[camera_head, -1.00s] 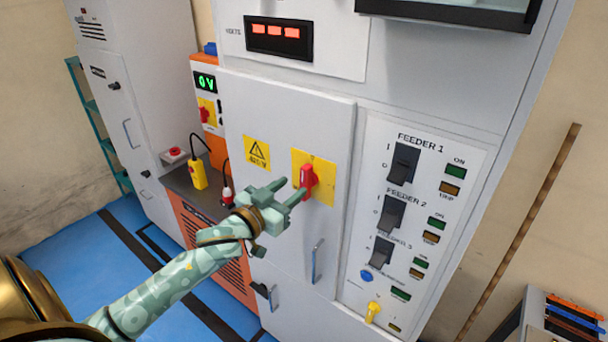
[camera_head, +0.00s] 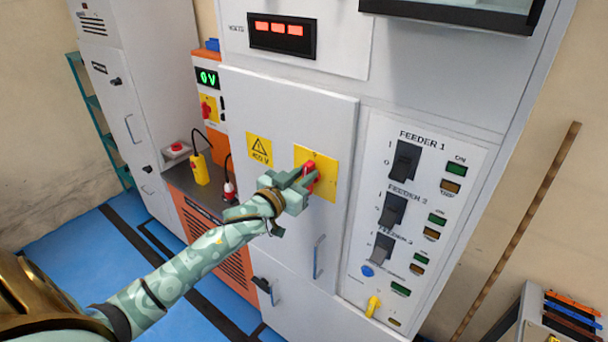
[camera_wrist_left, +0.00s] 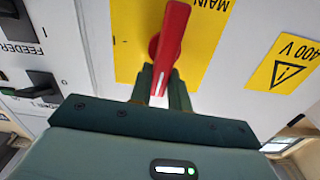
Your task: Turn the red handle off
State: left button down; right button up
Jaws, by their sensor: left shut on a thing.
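The red handle (camera_head: 309,172) sits on a yellow plate (camera_head: 328,176) on the grey cabinet door in the head view. In the left wrist view, the red handle (camera_wrist_left: 172,40) stands out from its yellow plate (camera_wrist_left: 128,50), which bears the word MAIN. My left gripper (camera_head: 303,182) is at the handle, and its fingers (camera_wrist_left: 161,88) are shut on the handle's near end, one on each side. The gripper hides part of the handle in the head view. My right gripper is not in view.
A yellow 400 V warning sign (camera_head: 259,148) is left of the handle. A feeder panel (camera_head: 375,190) with black switches is to the right, and a blue door pull (camera_head: 319,257) is below. A bench with a yellow pendant (camera_head: 201,170) stands at left. Blue floor lies at lower left.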

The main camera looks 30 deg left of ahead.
pick_arm(q)
jog(key=shift+a+r+n+p, duration=0.15)
jog(key=shift+n+p, duration=0.35)
jog(key=shift+p, duration=0.25)
jog(key=c, duration=1.3)
grip_release()
jog(key=shift+s+a+f+b, duration=0.15)
jog(key=shift+s+b, duration=0.3)
jog(key=shift+s, duration=2.25)
jog(key=shift+s+a+b, duration=0.25)
jog(key=shift+s+b, duration=0.2)
jog(key=shift+s, duration=2.25)
jog(key=shift+s+a+f+b, duration=0.15)
jog(key=shift+s+b, duration=0.3)
jog(key=shift+s, duration=2.25)
jog(key=shift+a+r, duration=0.1)
